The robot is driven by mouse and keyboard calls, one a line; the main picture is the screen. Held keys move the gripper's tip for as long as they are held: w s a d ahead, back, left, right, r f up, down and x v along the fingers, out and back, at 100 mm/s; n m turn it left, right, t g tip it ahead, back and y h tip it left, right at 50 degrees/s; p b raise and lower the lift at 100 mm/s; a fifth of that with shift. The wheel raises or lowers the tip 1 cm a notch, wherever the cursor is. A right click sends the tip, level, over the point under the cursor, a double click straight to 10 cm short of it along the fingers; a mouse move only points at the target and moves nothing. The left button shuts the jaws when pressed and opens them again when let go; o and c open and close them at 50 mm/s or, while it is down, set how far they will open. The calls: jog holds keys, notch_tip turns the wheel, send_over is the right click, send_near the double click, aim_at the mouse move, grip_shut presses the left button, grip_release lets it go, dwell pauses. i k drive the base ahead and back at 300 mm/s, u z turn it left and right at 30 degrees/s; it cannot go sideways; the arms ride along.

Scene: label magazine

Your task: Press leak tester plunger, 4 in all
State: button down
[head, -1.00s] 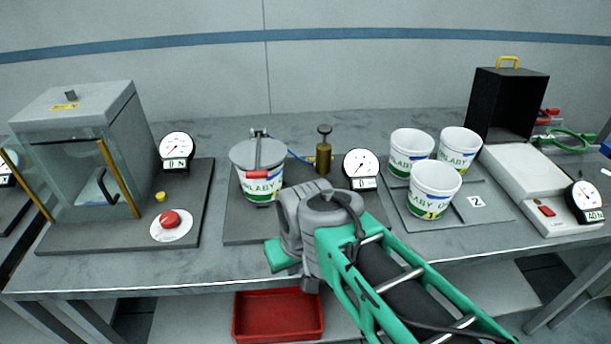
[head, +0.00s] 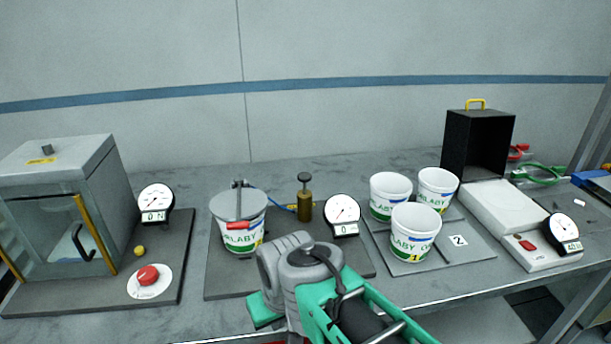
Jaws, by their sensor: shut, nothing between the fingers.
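The leak tester plunger is a dark round knob on a brass cylinder (head: 304,203), standing upright at the back of a dark base plate (head: 222,280). A white labelled cup (head: 240,238) stands on the same plate at left under a grey lid (head: 238,205) with a red handle. A gauge (head: 342,213) reading 0 stands right of the plunger. My gripper (head: 262,310) is shut in front of this plate, nearer than the plunger and apart from it. Its fingers are partly hidden by my wrist, and nothing shows held in it.
At left is a glass-fronted chamber (head: 75,160) with a red button (head: 148,275) and a gauge (head: 156,202). At right, three white cups (head: 413,245) stand on a grey plate (head: 480,250). Beyond are a black open box (head: 478,145) and a white device (head: 510,215) with a gauge.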

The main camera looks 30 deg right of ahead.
aim_at(304, 177)
jog(key=k, duration=1.3)
jog(key=u, duration=0.55)
jog(key=i, duration=1.8)
jog(key=z, duration=0.6)
